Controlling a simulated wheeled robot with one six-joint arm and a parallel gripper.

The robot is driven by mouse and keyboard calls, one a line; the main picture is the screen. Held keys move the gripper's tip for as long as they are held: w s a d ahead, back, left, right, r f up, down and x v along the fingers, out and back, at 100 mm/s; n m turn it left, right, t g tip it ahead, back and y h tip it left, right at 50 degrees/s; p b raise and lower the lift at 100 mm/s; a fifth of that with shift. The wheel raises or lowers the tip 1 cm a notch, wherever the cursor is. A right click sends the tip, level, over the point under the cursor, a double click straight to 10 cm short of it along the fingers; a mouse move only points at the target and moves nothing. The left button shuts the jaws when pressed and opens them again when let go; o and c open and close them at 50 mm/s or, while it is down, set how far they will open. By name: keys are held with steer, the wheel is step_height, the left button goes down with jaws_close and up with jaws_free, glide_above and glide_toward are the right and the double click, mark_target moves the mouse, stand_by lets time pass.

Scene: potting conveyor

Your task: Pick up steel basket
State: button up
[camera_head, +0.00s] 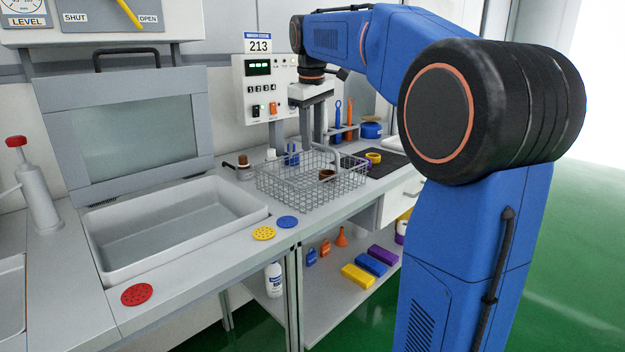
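The steel basket (305,190) is an open wire-mesh basket. It sits upright on the grey counter, right of the sink, with its grey handle (334,163) raised above it. My gripper (313,143) points down from above, just over the basket's back side and close to the handle. The fingers are small and partly overlap in this view, so I cannot tell their gap or whether they touch the handle. A small brown thing (326,175) shows through or inside the basket.
A control panel marked 213 (262,85) stands behind the basket. The sink (170,230) with a raised lid lies left. Yellow (264,233), blue (287,222) and red (136,294) discs lie along the front edge. A dark mat (385,165) lies right.

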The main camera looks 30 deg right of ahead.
steer(key=shift+w+d+f, duration=0.1)
steer(key=shift+w+f, duration=0.05)
steer(key=shift+f, duration=1.15)
steer(key=shift+c, duration=0.6)
jaws_close()
